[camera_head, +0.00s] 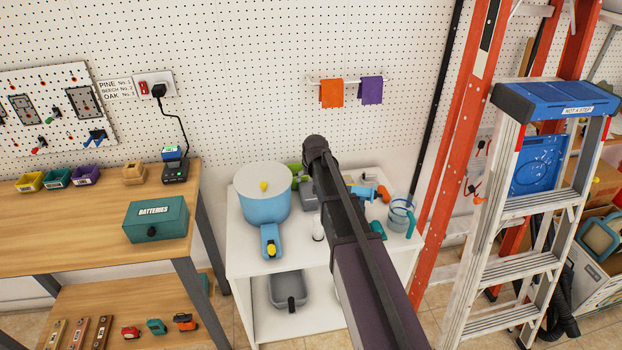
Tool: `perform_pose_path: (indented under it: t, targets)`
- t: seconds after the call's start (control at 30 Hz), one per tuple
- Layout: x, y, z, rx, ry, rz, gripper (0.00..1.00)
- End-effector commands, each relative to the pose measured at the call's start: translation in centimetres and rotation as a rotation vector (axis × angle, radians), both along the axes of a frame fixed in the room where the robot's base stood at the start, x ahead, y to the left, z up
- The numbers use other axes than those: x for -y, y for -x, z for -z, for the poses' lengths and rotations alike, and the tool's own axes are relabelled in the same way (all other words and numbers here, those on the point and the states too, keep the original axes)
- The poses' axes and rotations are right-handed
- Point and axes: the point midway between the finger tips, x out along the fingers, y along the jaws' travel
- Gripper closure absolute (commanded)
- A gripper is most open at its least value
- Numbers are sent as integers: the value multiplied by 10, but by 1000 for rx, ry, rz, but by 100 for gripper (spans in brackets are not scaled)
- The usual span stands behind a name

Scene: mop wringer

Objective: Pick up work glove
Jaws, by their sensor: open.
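I cannot make out a work glove for certain in the head view. My dark arm reaches up from the bottom over the white table (240,262) and covers its middle. The gripper itself does not show; it is hidden behind or beyond the arm. Small items show around the arm: a green thing and a grey thing (308,196) left of it. A blue and orange item (364,192) and a teal item (377,229) lie right of it. They are too small or covered to name surely.
A blue tub with a white lid (264,188) stands at the white table's left, a clear jug (401,217) at its right. A wooden bench (95,222) is left. A stepladder (520,235) stands right. Orange (331,94) and purple (371,90) cloths hang behind.

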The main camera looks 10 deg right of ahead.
Motion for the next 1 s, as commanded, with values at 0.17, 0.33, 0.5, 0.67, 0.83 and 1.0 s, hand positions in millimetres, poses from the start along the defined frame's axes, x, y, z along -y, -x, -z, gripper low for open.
perform_pose_path:
  t: [0.17, 0.33, 0.5, 0.67, 0.83, 1.0]
  targets:
    - [0, 10, 1, -10, 0, 0, 0]
    - [0, 54, 4, -62, 0, 0, 0]
    - [0, 130, 9, -159, 0, 0, 0]
    - [0, 209, 13, -264, 0, 0, 0]
    - [0, 271, 14, -352, -1, 0, 0]
    - [1, 295, 14, -391, -1, 0, 0]
